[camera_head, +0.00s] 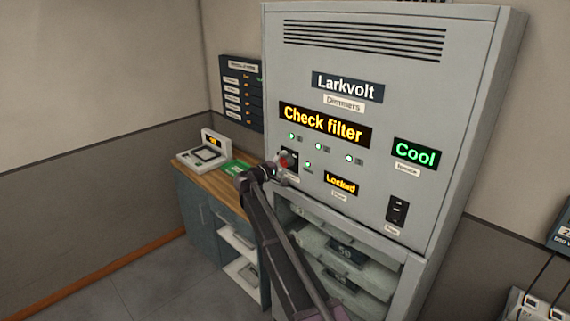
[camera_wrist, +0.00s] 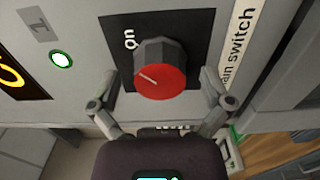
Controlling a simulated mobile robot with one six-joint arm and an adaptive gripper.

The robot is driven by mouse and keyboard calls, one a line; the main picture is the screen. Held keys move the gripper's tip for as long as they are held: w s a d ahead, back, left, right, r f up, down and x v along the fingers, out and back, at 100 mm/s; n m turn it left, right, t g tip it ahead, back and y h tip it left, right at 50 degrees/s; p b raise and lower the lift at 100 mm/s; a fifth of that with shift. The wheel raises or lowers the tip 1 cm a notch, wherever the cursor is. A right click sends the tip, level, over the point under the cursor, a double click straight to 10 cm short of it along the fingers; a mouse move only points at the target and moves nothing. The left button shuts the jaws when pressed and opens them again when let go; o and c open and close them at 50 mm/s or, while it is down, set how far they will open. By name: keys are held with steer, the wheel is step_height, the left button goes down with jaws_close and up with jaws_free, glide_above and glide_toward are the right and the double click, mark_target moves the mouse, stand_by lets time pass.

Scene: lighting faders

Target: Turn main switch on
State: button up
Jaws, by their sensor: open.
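The main switch is a red-faced rotary knob (camera_wrist: 160,82) with dark grey sides on a black plate (camera_wrist: 188,22). In the wrist view its white pointer line aims up and left, and the word "on" stands at the plate's upper left. A label reading "ain switch" (camera_wrist: 238,45) lies to its right, partly cut off. My gripper (camera_wrist: 159,78) is open, with one finger on each side of the knob and visible gaps to it. In the head view the red knob (camera_head: 284,160) shows just beyond my gripper (camera_head: 277,168), which partly hides it.
The grey dimmer cabinet (camera_head: 465,60) shows "Check filter", "Cool" and "Locked" displays. A black rocker switch (camera_head: 397,209) is at its lower right. An open bay with shelves (camera_head: 340,250) lies below. A wooden counter (camera_head: 187,162) with a small device (camera_head: 213,146) stands at left.

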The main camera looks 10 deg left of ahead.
steer(key=v, duration=1.2)
steer(key=s+d+f+m+g+y+b, duration=0.1)
steer(key=s+d+f+m+g, duration=0.15)
steer(key=d+f, duration=0.4)
steer(key=s+d+f+m+g+b, duration=0.1)
steer(key=s+d+f+g, duration=0.25)
steer(key=d, duration=0.65)
steer(key=s+d+f+m+g+y+b, duration=0.1)
steer(key=s+d+f+m+g, duration=0.25)
steer(key=d, duration=0.55)
steer(key=s+d+f+m+g+y+b, duration=0.1)
steer(key=s+d+f+y, duration=0.2)
steer(key=s, duration=0.4)
steer(key=s+d+f+m+g+y+b, duration=0.1)
steer(key=s+d+f+g+y, duration=0.1)
steer(key=s, duration=0.5)
steer(key=s+d+f+m+g+y+b, duration=0.1)
steer(key=s+d+f+y, duration=0.3)
steer(key=s+f, duration=0.2)
steer(key=shift+s+d+f+g, duration=0.3)
steer(key=shift+s+d+g, duration=0.1)
steer(key=shift+s, duration=0.65)
